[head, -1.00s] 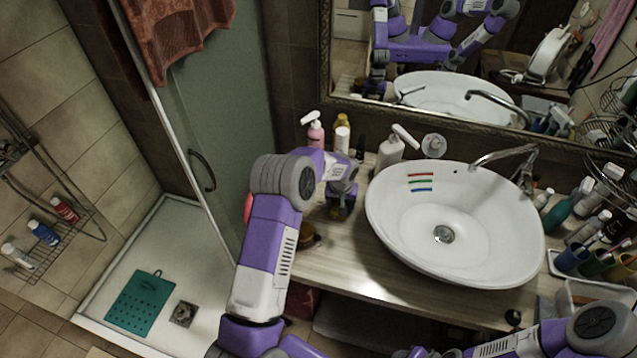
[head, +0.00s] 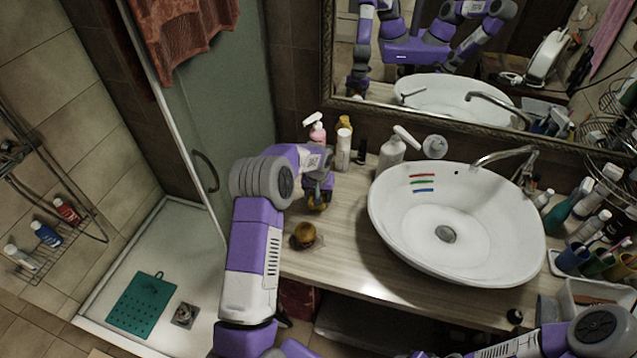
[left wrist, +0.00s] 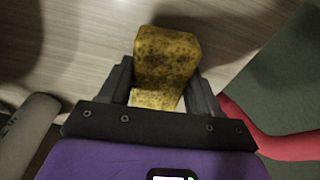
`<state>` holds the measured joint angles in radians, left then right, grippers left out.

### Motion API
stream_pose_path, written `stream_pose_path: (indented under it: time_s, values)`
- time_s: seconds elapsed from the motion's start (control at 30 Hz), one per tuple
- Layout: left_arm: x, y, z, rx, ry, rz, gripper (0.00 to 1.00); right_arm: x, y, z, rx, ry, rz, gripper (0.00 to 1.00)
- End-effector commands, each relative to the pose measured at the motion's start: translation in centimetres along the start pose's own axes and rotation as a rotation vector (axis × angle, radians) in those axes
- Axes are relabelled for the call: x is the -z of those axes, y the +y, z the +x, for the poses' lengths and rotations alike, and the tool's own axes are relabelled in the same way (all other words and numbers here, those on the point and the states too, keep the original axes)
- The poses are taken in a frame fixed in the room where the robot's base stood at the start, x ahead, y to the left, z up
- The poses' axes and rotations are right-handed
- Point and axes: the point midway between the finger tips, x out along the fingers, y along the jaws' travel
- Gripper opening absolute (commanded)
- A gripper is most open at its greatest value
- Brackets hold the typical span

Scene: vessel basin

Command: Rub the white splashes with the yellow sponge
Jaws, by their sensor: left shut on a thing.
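The yellow sponge (left wrist: 167,58), speckled with dark spots, is between the fingers of my left gripper (left wrist: 158,95) in the left wrist view. The gripper is shut on it. In the head view my left gripper (head: 319,198) is over the counter, left of the white basin (head: 400,240), with a bit of yellow at its tips. Red, green and blue marks (head: 422,183) lie on the basin's inner left wall. I cannot make out white splashes against the white basin. My right arm shows at the bottom right, but its gripper is out of view.
A round brown object (head: 305,235) sits on the wooden counter (head: 345,265) near my left gripper. A pump bottle (head: 391,153) stands behind the basin's left rim, with more bottles by the mirror (head: 440,70). The faucet (head: 510,155) reaches over the basin. Cups and bottles crowd the right.

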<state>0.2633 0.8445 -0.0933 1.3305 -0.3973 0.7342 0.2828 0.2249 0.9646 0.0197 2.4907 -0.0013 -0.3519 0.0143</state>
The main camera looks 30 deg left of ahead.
Motion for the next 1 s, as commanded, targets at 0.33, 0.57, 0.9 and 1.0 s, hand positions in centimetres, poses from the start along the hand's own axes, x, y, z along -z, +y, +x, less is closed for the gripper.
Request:
stream_pose_path:
  time_s: [0.33,0.57,0.9,1.0]
  values:
    - [0.5,-0.1,-3.3,0.0,0.0,-0.002,0.34,-0.1,-0.7,-1.9,0.0,0.001,0.0,0.51]
    - [0.8,-0.2,-5.3,0.0,0.0,-0.004,0.34,-0.1,-1.1,-2.9,0.0,0.0,0.0,0.51]
    - [0.8,-0.2,-5.9,0.0,-0.001,-0.005,0.34,-0.1,-1.2,-3.1,0.0,0.0,0.0,0.51]
    - [0.8,-0.2,-5.9,0.0,-0.001,-0.005,0.34,-0.1,-1.2,-3.1,0.0,0.0,0.0,0.51]
